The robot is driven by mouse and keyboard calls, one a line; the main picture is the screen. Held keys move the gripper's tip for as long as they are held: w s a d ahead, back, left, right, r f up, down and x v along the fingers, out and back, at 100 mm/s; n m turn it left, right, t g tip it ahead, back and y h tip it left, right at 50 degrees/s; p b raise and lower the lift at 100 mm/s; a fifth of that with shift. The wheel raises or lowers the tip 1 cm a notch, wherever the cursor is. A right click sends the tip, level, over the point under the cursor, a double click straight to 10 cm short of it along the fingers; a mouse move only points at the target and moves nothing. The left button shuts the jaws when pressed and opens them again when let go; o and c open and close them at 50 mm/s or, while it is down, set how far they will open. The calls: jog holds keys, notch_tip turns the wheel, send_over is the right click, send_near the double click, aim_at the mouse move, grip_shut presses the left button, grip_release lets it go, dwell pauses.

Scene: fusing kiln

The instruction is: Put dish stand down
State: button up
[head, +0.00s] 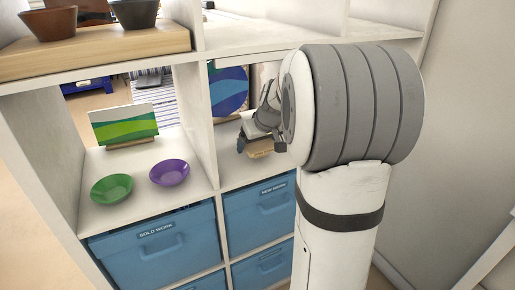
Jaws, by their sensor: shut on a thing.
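In the head view, the dish stand (260,148) is a small pale wooden piece at my gripper (256,142). My gripper is shut on it inside the middle cubby of the white shelf (202,130). The stand is low, close to the cubby floor (228,168); I cannot tell whether it touches. My own arm hides the right side of this cubby and part of the gripper.
The left cubby holds a green striped panel (124,124) on a wooden stand, a green bowl (112,188) and a purple bowl (169,172). Blue bins (155,247) fill the lower cubbies. Dark bowls (49,23) sit on a wooden board above. Some cubby floor in front of the gripper is bare.

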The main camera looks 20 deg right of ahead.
jog(key=shift+f, duration=0.7)
jog(key=shift+f, duration=0.15)
jog(key=o, duration=0.9)
